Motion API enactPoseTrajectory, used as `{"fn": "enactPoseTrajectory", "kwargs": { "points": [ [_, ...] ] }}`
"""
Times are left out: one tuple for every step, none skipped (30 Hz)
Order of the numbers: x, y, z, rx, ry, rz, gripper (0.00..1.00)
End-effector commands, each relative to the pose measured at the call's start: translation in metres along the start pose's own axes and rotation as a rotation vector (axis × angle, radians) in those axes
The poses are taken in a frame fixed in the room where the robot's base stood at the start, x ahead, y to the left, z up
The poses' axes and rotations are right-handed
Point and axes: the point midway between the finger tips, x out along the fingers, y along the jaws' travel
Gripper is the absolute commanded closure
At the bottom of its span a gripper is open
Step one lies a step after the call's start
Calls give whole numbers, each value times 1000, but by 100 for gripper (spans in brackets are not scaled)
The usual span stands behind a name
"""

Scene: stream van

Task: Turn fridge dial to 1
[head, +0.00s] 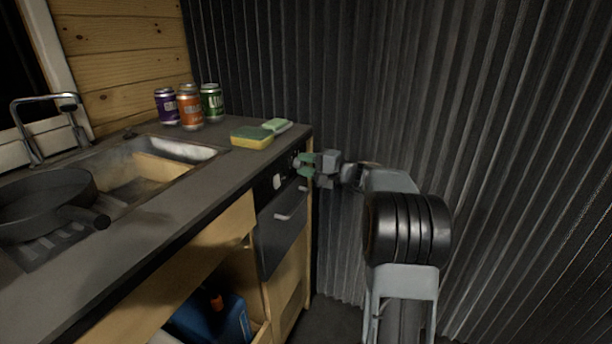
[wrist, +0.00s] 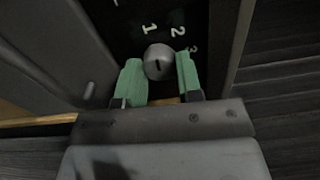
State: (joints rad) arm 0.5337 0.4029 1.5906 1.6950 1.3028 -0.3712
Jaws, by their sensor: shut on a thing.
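The fridge dial (wrist: 158,62) is a round grey knob with a short dark mark on its face, on a black panel. White numbers 1, 2 and 3 run around it in the wrist view, with 1 above and 2 and 3 to the upper right. I cannot tell for sure which number the mark points at. My gripper (head: 305,164) is at the right end of the counter front in the head view. Its green fingers are on both sides of the dial, shut on it. In the head view the fingers largely hide the dial.
A pale knob (head: 277,181) sits left of my gripper on the same panel. The fridge door (head: 282,232) with a handle is below. A sponge (head: 252,137), several cans and a pan (head: 45,200) are on the counter. A corrugated wall (head: 480,130) is close on the right.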

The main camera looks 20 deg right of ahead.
Motion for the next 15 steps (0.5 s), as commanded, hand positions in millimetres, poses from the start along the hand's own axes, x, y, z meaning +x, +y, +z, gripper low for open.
{"fn": "enactPoseTrajectory", "kwargs": {
  "points": [
    [0,3,0,-20,0,0,91],
    [0,3,0,-30,0,0,91],
    [0,2,0,-42,0,0,91],
    [0,2,0,-50,0,-1,91],
    [0,2,0,-56,0,-1,91],
    [0,1,0,-64,0,-1,91],
    [0,1,0,-68,0,0,91],
    [0,1,0,-72,0,0,91],
    [0,0,0,-77,0,0,91],
    [0,0,0,-79,0,0,91],
    [0,0,0,-81,0,0,90],
    [0,0,0,-84,0,0,90],
    [0,0,0,-85,0,0,90],
    [0,0,0,-85,0,0,90],
    [0,0,0,-86,0,0,90]
  ]
}}
